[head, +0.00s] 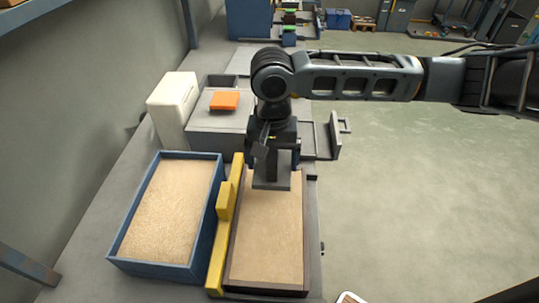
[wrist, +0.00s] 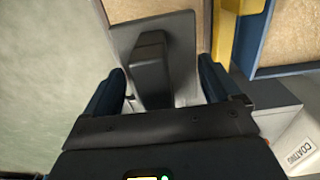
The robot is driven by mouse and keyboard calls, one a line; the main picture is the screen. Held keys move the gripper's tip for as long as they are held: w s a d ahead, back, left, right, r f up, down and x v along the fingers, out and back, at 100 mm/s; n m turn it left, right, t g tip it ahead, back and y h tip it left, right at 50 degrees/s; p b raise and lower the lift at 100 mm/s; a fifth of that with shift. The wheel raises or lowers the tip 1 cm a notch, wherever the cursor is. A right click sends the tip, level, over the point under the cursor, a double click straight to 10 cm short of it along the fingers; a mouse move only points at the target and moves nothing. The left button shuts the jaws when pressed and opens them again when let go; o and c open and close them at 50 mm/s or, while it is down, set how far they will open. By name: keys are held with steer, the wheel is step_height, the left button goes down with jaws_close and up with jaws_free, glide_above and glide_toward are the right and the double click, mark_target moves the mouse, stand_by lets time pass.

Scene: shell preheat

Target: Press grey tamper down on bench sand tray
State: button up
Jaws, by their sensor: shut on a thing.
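The grey tamper (head: 271,184) has a flat plate and an upright block handle. It is over the far end of the bench sand tray (head: 235,270), a dark-framed tray of smooth tan sand. I cannot tell whether the plate touches the sand. My gripper (head: 272,152) points down and is shut on the tamper's handle. In the wrist view the dark handle (wrist: 152,62) shows between the blue fingers of my gripper (wrist: 160,85), with the grey plate below it. The far end of the tray is hidden behind the gripper and tamper.
A blue bin of grainy sand (head: 165,215) stands left of the tray, with a yellow stepped bar (head: 224,225) between them. Behind are a white box (head: 173,105), a grey box (head: 218,125) and an orange block (head: 225,101). Open floor (head: 420,210) lies to the right.

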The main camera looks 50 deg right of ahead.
steer(key=shift+f+b, duration=3.1)
steer(key=shift+f, duration=0.3)
steer(key=shift+f, duration=0.65)
stand_by(0.4)
steer(key=shift+r, duration=0.1)
step_height(320, 180, up, 7)
steer(key=p, duration=0.7)
steer(key=shift+r+p, duration=0.1)
steer(key=shift+p, duration=0.2)
